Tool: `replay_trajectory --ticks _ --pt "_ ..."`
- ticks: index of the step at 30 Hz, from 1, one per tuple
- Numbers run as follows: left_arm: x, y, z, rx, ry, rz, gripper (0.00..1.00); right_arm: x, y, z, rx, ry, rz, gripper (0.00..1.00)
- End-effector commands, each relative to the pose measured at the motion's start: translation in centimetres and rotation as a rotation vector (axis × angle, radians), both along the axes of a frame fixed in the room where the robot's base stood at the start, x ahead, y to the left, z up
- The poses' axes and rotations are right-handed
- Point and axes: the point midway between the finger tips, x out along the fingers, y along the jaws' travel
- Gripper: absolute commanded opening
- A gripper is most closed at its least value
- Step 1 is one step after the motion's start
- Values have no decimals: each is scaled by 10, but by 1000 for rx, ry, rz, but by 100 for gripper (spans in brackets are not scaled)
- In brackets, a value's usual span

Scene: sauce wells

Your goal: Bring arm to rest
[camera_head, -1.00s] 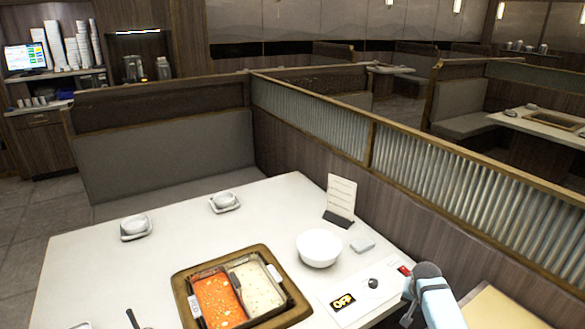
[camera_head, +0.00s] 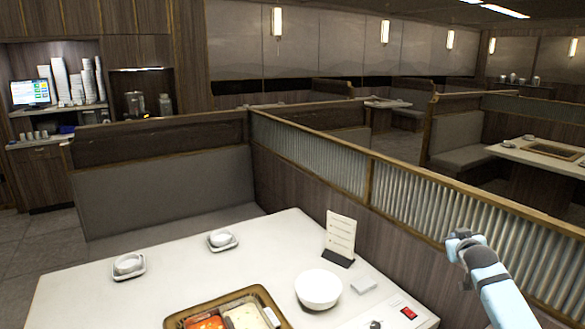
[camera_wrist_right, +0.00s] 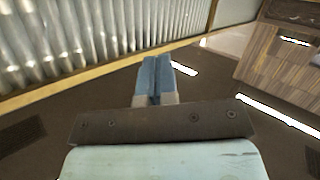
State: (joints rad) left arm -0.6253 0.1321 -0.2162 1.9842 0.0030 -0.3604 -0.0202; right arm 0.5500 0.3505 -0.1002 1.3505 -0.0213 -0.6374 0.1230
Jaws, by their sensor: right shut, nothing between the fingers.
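My right arm (camera_head: 497,287) is raised at the right of the head view, in front of the corrugated partition. The gripper end is too small and partly hidden there to make out its fingers. In the right wrist view my right gripper (camera_wrist_right: 155,66) has its two blue fingers together, with nothing between them. The corrugated partition and its wooden rail show beyond the fingertips, and the fingers touch nothing that I can see. My left arm and gripper are not in the frames.
The white table (camera_head: 75,295) holds a divided pot (camera_head: 205,322) of red and pale broth, a white bowl (camera_head: 318,289), a menu stand (camera_head: 340,235), two small dishes and a red switch (camera_head: 408,313). The corrugated partition (camera_head: 430,205) runs along the table's right side.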

Motion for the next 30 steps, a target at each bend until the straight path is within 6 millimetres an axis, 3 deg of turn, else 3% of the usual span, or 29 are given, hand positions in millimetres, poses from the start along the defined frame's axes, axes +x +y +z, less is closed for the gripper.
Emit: replay_trajectory --ticks 6,9,14,17,20,24,30 --pt "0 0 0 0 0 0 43 9 17 43 -151 -246 132 0" --pt "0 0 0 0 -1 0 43 -12 37 -2 -133 -195 158 0" --pt "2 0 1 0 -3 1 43 -49 68 -59 -110 -137 200 0" --pt "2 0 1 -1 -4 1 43 -82 90 -100 -87 -93 230 0" --pt "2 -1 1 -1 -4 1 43 -127 117 -146 -56 -38 263 0" --pt "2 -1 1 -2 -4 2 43 -207 158 -205 3 46 310 0" --pt "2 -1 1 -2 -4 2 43 -332 210 -260 104 164 353 0"
